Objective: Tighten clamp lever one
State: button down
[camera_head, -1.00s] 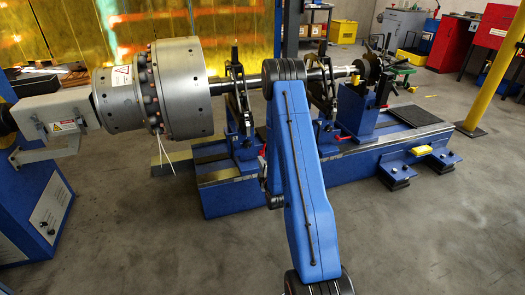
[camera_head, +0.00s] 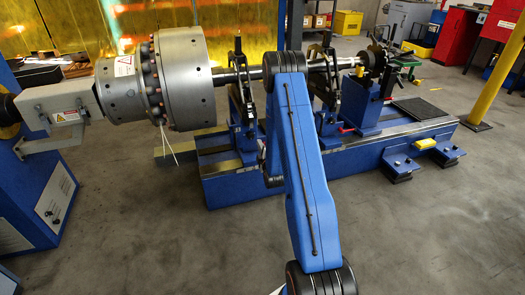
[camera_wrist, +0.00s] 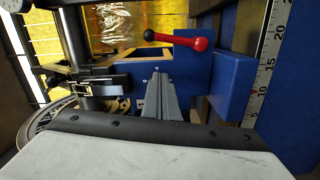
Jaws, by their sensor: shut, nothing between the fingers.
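A clamp lever (camera_wrist: 180,40) with a red arm and hub and a black ball knob shows at the top of the wrist view, against a blue block (camera_wrist: 190,72). My gripper (camera_wrist: 157,78) points up the picture toward it. Its grey fingers are together and empty, below the lever in the picture and apart from it. In the head view my blue arm stands in front of the balancing machine (camera_head: 350,158) and hides my fingertips. A small red lever (camera_head: 345,130) shows on the machine right of my arm. I cannot tell which lever is number one.
A large grey drum (camera_head: 182,75) is at the machine's left end, with a shaft (camera_head: 240,76) running right from it. A measuring scale (camera_wrist: 268,70) lies right of the blue block. Grey floor (camera_head: 150,240) is clear in front.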

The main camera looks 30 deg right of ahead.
jog(key=shift+w+d+f, duration=0.1)
jog(key=shift+w+d, duration=0.25)
jog(key=shift+d, duration=0.45)
jog(key=shift+w+d+f, duration=0.15)
jog(key=shift+w+d, duration=0.25)
jog(key=shift+d, duration=0.35)
jog(key=shift+w+d+f, duration=0.1)
jog(key=shift+w+d, duration=0.25)
jog(key=shift+d, duration=0.45)
jog(key=shift+d, duration=0.1)
jog(key=s+d+f+m+y, duration=0.1)
jog(key=d+f+m, duration=0.3)
jog(key=m, duration=1)
jog(key=s+d, duration=0.1)
jog(key=d, duration=0.2)
jog(key=shift+f+m, duration=0.3)
jog(key=shift+s+d+f, duration=0.1)
jog(key=shift+f, duration=0.05)
